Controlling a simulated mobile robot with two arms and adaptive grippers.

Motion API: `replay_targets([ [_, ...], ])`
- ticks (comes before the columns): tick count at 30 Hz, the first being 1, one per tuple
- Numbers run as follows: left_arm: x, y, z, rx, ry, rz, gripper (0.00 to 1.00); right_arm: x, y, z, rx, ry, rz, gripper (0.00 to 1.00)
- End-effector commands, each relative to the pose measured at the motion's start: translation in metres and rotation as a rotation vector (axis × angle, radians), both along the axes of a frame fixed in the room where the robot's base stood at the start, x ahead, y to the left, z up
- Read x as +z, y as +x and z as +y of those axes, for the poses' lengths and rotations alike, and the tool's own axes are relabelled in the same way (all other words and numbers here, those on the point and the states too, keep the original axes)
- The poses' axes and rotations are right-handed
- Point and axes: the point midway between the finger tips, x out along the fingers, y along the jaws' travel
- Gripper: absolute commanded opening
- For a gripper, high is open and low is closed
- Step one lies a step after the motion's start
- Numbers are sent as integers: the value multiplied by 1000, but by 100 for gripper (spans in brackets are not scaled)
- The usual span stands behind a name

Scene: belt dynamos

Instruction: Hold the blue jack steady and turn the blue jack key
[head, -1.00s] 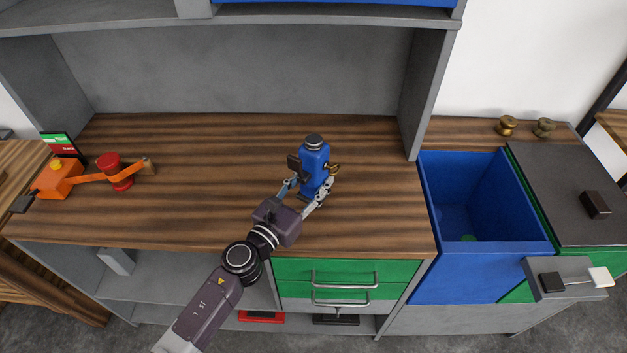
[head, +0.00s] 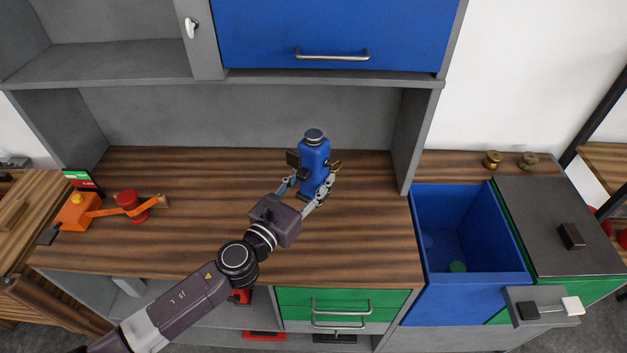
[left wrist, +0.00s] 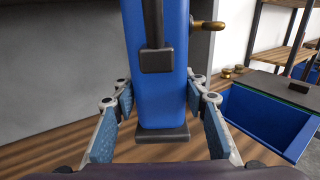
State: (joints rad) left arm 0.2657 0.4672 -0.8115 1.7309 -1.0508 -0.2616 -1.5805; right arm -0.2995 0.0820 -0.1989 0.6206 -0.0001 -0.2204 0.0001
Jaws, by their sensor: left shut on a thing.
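The blue jack (head: 314,158) is an upright blue block with a dark round top, above the middle of the wooden worktop. A brass key or handle (head: 335,166) sticks out of its right side and also shows in the left wrist view (left wrist: 208,25). My left gripper (head: 309,193) is shut on the lower part of the jack, one finger on each side. In the left wrist view the jack (left wrist: 162,95) stands between the fingers, its dark base below them. I cannot tell whether the base touches the worktop. My right gripper is not in view.
An orange device with a red knob (head: 127,199) stands at the left of the worktop (head: 220,225). A blue bin (head: 470,278) and a dark lid (head: 545,215) are at the right, with two brass knobs (head: 493,159) behind. A blue cabinet door (head: 335,35) hangs above.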

Motion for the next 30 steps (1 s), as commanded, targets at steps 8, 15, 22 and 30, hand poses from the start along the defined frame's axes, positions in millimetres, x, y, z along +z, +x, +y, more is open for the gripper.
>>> replay_targets([
  [8, 12, 1, 0, 0, -3, -7, 0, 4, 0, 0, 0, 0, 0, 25],
  [15, 11, 1, 0, 0, -3, -7, 0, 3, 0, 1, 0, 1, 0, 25],
  [22, -8, 1, 0, 0, -3, -7, 0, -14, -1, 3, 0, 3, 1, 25],
  [30, -30, 1, 0, 0, -4, -6, 0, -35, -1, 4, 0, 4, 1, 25],
])
